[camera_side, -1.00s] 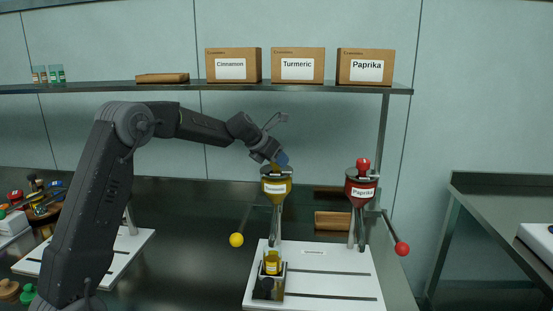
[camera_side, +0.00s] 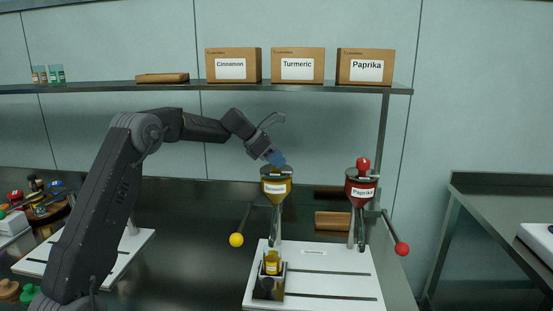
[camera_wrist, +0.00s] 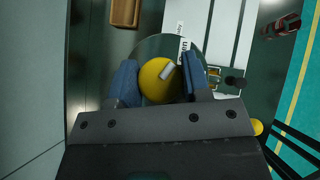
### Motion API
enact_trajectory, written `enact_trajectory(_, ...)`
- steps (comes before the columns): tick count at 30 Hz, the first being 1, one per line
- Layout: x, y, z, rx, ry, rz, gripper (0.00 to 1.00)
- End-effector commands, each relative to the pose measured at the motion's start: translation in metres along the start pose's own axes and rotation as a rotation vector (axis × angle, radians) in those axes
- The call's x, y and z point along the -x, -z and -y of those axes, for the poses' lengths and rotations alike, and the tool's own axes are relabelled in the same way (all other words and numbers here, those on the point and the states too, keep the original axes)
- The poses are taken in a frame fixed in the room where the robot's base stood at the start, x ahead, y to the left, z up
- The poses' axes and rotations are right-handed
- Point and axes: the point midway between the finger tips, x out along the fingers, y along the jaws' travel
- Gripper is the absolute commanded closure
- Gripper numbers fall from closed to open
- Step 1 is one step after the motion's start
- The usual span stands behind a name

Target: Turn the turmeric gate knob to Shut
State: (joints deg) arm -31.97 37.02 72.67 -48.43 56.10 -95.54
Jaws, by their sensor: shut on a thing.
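The turmeric hopper (camera_side: 277,187) is yellow with a grey top and a white label. It stands on the white base board (camera_side: 330,287) in the side view. My gripper (camera_side: 277,159) is right above its top, with blue fingertips pointing down. In the wrist view, my gripper (camera_wrist: 158,83) is shut on a round yellow knob (camera_wrist: 155,84) with a pale pointer mark on it. The fingers hide the knob in the side view.
The red-knobbed paprika hopper (camera_side: 361,188) stands close on the right. A lever with a yellow ball (camera_side: 237,240) sticks out left of the turmeric hopper, and one with a red ball (camera_side: 402,249) sits right. The shelf (camera_side: 160,86) with labelled boxes runs behind.

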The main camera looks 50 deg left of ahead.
Motion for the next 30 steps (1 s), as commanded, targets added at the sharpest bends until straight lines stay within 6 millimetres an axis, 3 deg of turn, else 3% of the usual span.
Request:
enact_trajectory(15,-0.0004,0.0006,-0.0010,-0.316,0.314,-0.001,0.80)
enact_trajectory(30,-0.0006,0.0010,-0.0004,-0.429,0.430,-0.002,0.80)
